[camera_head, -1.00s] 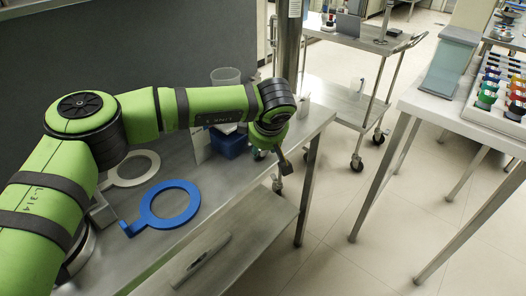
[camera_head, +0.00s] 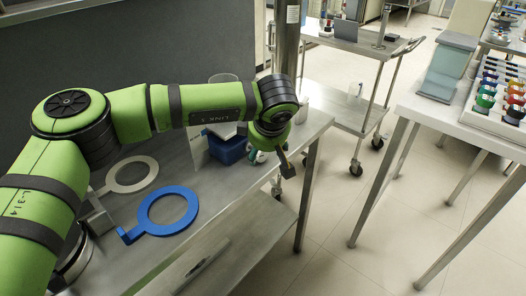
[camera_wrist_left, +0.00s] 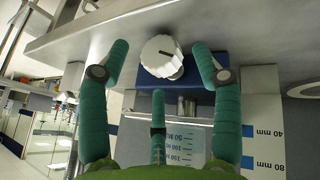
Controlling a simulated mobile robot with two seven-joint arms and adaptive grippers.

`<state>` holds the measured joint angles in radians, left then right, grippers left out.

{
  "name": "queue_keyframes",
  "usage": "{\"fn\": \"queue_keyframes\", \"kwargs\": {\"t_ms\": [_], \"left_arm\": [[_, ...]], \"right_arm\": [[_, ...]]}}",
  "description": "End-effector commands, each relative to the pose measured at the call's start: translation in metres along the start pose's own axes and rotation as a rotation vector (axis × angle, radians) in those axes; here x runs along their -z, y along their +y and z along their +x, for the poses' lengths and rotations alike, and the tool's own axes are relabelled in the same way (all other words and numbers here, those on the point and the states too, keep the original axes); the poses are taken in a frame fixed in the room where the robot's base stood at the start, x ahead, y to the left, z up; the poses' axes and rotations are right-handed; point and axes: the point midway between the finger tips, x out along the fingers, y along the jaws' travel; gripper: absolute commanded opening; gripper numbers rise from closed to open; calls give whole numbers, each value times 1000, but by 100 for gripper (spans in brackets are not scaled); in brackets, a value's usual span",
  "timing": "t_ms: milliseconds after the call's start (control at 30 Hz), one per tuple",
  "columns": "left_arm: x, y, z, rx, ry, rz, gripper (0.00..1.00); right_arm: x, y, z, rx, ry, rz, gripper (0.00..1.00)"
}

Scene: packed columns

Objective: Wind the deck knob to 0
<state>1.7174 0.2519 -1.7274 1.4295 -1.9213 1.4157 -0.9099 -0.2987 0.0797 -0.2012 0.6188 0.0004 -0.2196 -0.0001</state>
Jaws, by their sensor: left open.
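A white knob (camera_wrist_left: 162,57) with a ribbed rim and a short dark mark on its face shows in the left wrist view, in front of a blue block (camera_wrist_left: 205,70). My left gripper (camera_wrist_left: 160,62) is open, with one green finger on each side of the knob and a third below it; the side fingers look apart from it. In the head view the left gripper (camera_head: 287,165) hangs at the bench's right edge, beside a blue box (camera_head: 228,148). The knob is not clear in that view. My right gripper is out of view.
On the steel bench (camera_head: 125,265) lie a blue ring with a handle (camera_head: 150,222) and a pale ring (camera_head: 152,177). A white panel with millimetre marks (camera_wrist_left: 262,145) is near the block. A white table (camera_head: 440,112) with coloured knobs stands right, across open floor.

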Motion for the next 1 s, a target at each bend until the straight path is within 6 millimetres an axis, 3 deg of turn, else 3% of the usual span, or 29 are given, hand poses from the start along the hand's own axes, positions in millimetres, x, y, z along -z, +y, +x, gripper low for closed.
{"fn": "queue_keyframes", "kwargs": {"t_ms": [200, 400, 600, 1000], "left_arm": [[-1, 1, -50, -3, -1, 2, 65], [-2, 1, -80, -1, -1, 1, 65], [-2, 0, -90, 2, -2, 3, 65], [-8, 0, -87, 6, -28, -6, 65]], "right_arm": [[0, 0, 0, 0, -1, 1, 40], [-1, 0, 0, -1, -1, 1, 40], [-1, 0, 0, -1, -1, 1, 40], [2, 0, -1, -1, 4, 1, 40]]}}
